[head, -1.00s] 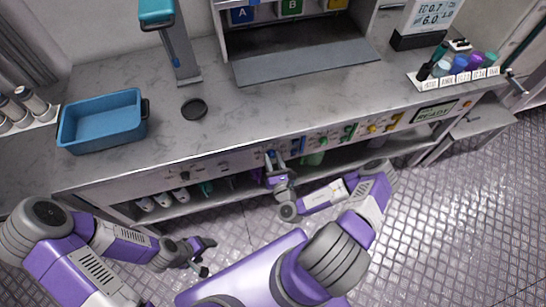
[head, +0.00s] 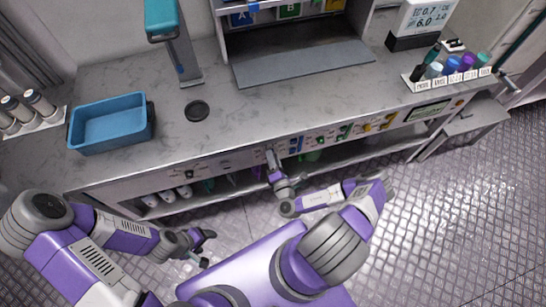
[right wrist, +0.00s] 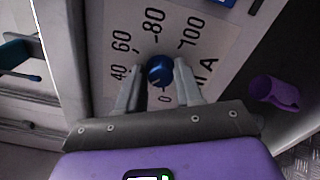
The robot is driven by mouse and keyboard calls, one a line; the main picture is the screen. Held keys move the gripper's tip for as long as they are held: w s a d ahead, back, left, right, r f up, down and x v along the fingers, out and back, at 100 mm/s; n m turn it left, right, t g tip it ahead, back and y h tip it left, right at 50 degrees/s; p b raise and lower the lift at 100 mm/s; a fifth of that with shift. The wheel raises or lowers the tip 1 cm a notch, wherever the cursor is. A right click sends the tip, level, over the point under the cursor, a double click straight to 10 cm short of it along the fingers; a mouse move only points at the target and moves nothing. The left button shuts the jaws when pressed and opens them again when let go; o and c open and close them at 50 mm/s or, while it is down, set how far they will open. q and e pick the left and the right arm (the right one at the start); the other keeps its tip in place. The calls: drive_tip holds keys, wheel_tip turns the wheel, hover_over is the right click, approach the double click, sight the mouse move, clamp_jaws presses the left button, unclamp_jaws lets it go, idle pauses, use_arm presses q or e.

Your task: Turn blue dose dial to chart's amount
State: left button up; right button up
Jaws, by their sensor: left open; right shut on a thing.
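The blue dose dial (right wrist: 160,70) sits on a pale scale plate (right wrist: 118,20) marked 0, 40, 60, 80 and 100, with a letter A beside it. My right gripper (right wrist: 158,78) is shut on the dial, one finger on each side, in the right wrist view. In the head view my right gripper (head: 272,158) is at the front panel of the bench and hides the dial. I cannot tell clearly where the dial points. My left gripper (head: 205,246) is open and empty, low over the floor, away from the bench. No readable dose chart shows.
On the bench (head: 300,105) are a blue bin (head: 110,125), a black disc (head: 197,111), a meter (head: 418,22) and a rack of coloured bottles (head: 450,78). A purple object (right wrist: 275,92) shows in the right wrist view.

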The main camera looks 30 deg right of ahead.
drive_tip(key=m, duration=0.4)
drive_tip(key=shift+m, duration=0.4)
idle(0.4)
drive_tip(key=o, duration=1)
drive_tip(key=shift+w, duration=0.1)
drive_tip(key=shift+f, duration=0.1)
drive_tip(key=v, duration=0.7)
drive_tip(key=shift+s+p, duration=0.35)
